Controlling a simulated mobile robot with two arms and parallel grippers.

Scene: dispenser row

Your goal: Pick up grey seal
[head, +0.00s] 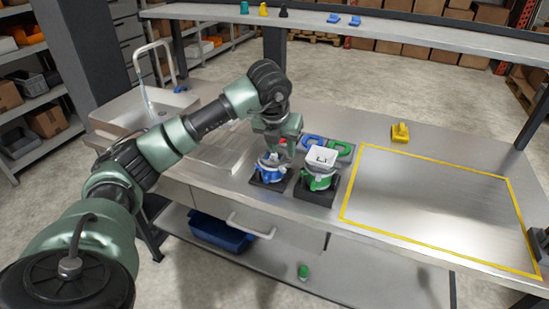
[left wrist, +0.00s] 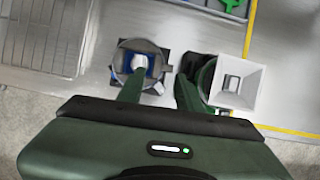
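My left gripper (head: 279,150) points down just above the blue dispenser (head: 268,172) on its dark base. In the left wrist view its two green fingers (left wrist: 160,92) stand apart with nothing visible between them. A dark grey ring (left wrist: 122,58), perhaps the grey seal, shows around the top of the blue dispenser. The left finger overlaps this ring in the picture; I cannot tell whether they touch. The right finger is beside the white square funnel (left wrist: 240,83) of the green dispenser (head: 318,181). My right gripper is not in view.
Blue (head: 312,141) and green (head: 341,149) pieces lie behind the dispensers. A yellow object (head: 400,132) stands at the back. A yellow-taped area (head: 440,205) on the right is clear. A sink (head: 150,108) is at the left. A shelf (head: 380,33) spans the back.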

